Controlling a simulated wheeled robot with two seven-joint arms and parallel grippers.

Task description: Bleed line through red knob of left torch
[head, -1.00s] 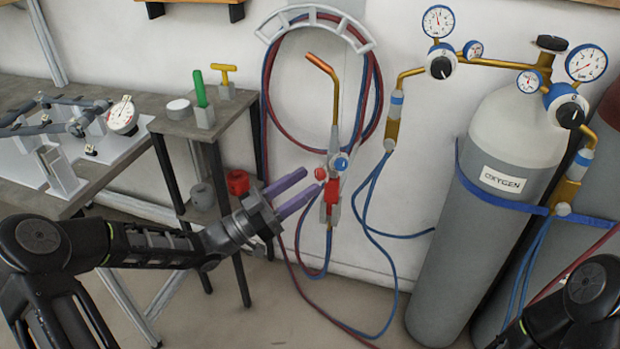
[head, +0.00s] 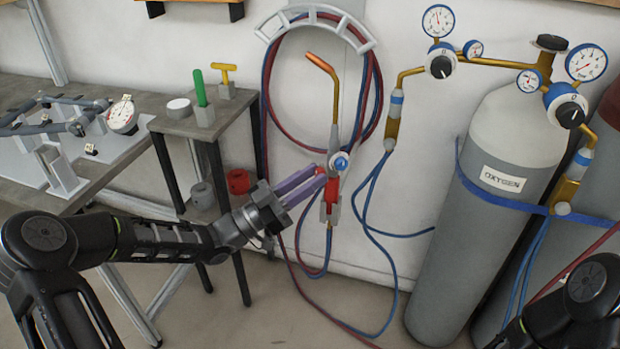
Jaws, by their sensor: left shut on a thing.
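The left torch (head: 335,133) hangs upright against the wall, its copper tip (head: 319,62) bent up to the left. Its blue knob (head: 341,163) shows on the right side of the body. Its red knob (head: 320,171) is on the left side, mostly hidden by the purple fingers. My left gripper (head: 316,180) reaches in from the left and is shut on the red knob. A red holder part (head: 331,192) sits just below the knobs. My right arm shows at the lower right corner; its gripper is out of view.
An oxygen cylinder (head: 498,190) with gauges stands at the right. Red and blue hoses (head: 268,118) loop over a wall hanger (head: 312,14) and hang down. A small stand (head: 180,126) with green and yellow items is left of the torch, beside a workbench (head: 21,90).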

